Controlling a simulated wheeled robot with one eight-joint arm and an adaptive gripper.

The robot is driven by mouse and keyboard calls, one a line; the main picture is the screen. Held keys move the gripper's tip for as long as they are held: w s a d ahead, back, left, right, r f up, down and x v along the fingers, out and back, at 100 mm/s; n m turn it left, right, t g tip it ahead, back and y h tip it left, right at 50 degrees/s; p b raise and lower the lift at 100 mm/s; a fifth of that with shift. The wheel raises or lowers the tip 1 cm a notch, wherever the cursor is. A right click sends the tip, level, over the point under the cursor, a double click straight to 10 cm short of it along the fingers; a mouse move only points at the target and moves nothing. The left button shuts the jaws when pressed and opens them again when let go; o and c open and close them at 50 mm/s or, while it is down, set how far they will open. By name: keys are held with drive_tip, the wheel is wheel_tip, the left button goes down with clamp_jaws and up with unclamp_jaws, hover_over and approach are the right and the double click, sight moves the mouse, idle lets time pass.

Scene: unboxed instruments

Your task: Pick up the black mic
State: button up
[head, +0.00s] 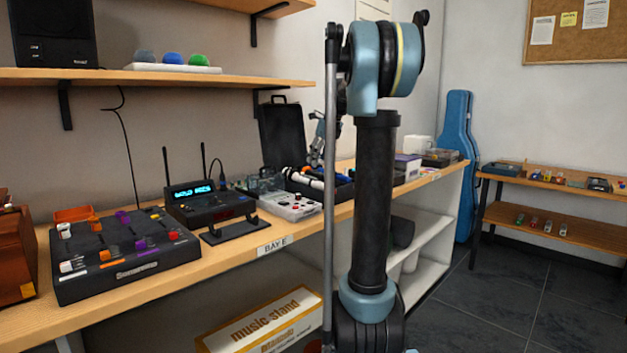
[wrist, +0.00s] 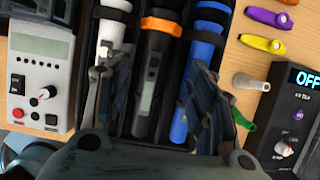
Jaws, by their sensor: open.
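The black mic (wrist: 150,75) lies in the middle slot of a dark tray in the wrist view, with an orange band near its upper end and a grey panel on its body. A white mic (wrist: 112,32) lies to its left and a blue mic (wrist: 198,45) to its right. My gripper (wrist: 158,80) is open and empty above the tray, one finger on each side of the black mic. The fingers partly cover the white and blue mics. In the head view my gripper (head: 318,142) is over the tray; I cannot pick out the black mic there.
In the wrist view, a grey device (wrist: 48,75) is left of the tray, and a black box reading OFF (wrist: 295,115) is right. Several colored kazoos (wrist: 268,17) lie at the upper right. In the head view, an open black case (head: 282,130) stands behind on the wooden shelf.

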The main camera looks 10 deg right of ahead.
sight(316, 175)
drive_tip(key=shift+a+x, duration=0.15)
drive_tip(key=shift+x, duration=1.2)
drive_tip(key=shift+a+x, duration=0.15)
drive_tip(key=shift+x, duration=1.25)
drive_tip(key=shift+s, duration=0.15)
clamp_jaws()
